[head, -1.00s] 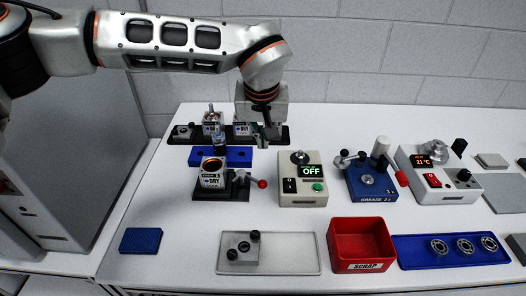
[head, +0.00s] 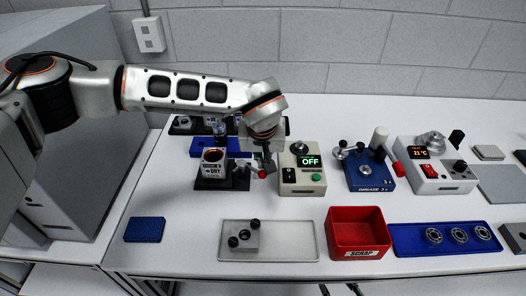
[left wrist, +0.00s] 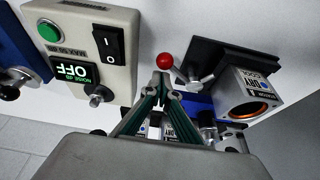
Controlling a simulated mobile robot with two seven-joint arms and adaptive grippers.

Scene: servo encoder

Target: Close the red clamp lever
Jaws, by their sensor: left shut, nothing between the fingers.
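The red clamp lever shows as a red ball knob (head: 262,173) on a short metal arm, at the right side of a black clamp base that carries a white-and-black labelled block (head: 214,163) with a dark round opening. In the left wrist view the red knob (left wrist: 165,61) stands just beyond my fingertips, with its silver arm running right to the black base (left wrist: 222,58). My left gripper (head: 264,163) is shut and empty, its green-grey fingertips (left wrist: 163,82) together right beside the knob. I cannot tell whether they touch it. My right gripper is out of view.
A beige box reading OFF (head: 302,176) stands close to the right of the lever. A blue fixture (head: 240,153) and a black strip with blocks lie behind. A blue grease unit (head: 368,172) is farther right. A grey tray (head: 290,243) and red scrap bin (head: 358,232) are in front.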

